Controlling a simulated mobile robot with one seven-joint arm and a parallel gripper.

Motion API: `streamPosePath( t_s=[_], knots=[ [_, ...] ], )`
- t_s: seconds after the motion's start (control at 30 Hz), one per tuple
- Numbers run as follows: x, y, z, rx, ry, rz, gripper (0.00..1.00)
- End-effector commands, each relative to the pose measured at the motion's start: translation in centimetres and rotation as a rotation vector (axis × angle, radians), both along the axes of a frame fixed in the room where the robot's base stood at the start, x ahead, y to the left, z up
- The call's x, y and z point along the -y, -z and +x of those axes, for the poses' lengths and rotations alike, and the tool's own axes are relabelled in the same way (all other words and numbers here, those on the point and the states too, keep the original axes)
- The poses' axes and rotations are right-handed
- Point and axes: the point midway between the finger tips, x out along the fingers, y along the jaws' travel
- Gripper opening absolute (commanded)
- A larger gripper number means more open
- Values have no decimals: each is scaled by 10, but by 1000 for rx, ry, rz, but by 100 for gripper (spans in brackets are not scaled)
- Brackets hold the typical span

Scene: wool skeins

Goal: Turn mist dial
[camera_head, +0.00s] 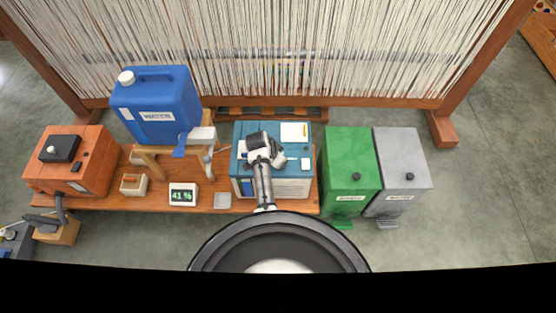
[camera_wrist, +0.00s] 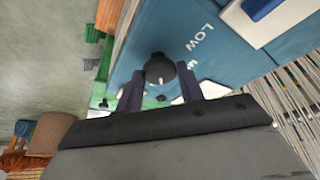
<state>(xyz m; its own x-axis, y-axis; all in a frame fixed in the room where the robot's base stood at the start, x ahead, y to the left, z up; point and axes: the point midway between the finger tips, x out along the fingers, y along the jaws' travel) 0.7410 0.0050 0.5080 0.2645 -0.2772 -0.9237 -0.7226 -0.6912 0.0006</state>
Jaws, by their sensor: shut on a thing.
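The mist dial (camera_wrist: 159,67) is a dark round knob with a small white mark, on the blue face of the mist unit (camera_wrist: 215,68). The letters "LOW" and part of another label are printed beside it. The mist unit (camera_head: 240,185) is a blue-topped box on the wooden bench in the head view. My gripper (camera_wrist: 161,84) has one dark finger on each side of the dial and is shut on it. In the head view my gripper (camera_head: 262,147) is over the top of the unit and hides the dial there.
A display reading 41 % (camera_head: 183,195) stands on the bench (camera_head: 245,208). A blue water can (camera_head: 156,112) rests on a wooden stand to the left. Green (camera_head: 347,165) and grey (camera_head: 402,165) bins stand close on the right. A loom with hanging threads (camera_head: 270,45) is behind.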

Motion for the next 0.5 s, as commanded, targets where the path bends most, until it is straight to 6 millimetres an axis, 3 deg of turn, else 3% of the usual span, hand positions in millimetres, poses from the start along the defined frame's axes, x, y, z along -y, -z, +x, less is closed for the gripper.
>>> streamPosePath(
  t_s=[0.5],
  knots=[
    [-1, 0, 1, 0, 125, 1, 15]
  ],
)
